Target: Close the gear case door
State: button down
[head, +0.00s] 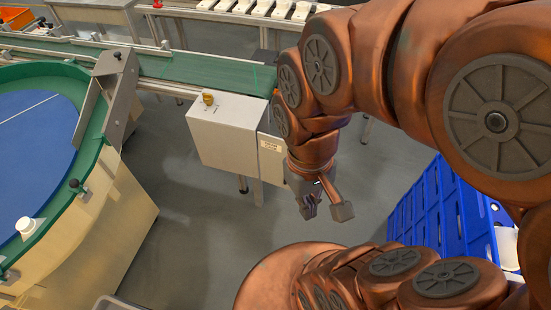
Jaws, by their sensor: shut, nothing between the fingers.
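A light grey box, which I take to be the gear case (225,135), sits below the green conveyor near the middle of the head view, with a yellow knob on top. A pale panel with a small label, seemingly its door (271,162), is at the box's right side, partly behind my arm. I cannot tell whether this panel stands ajar or flush. My gripper (326,208) hangs to the right of and nearer than the panel, pointing down. It is shut and empty, and appears apart from the panel.
The green conveyor (205,70) runs behind the box. A round table with a blue top (40,125) and green rim stands at left. Blue crates (433,205) stand at right, close to my arm. Grey floor (205,230) lies open between the round table and the crates.

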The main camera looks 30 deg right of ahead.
aim_at(272, 150)
jog(key=z, duration=0.7)
jog(key=k, duration=0.6)
jog(key=u, duration=1.7)
jog(key=i, duration=0.5)
jog(key=z, duration=0.05)
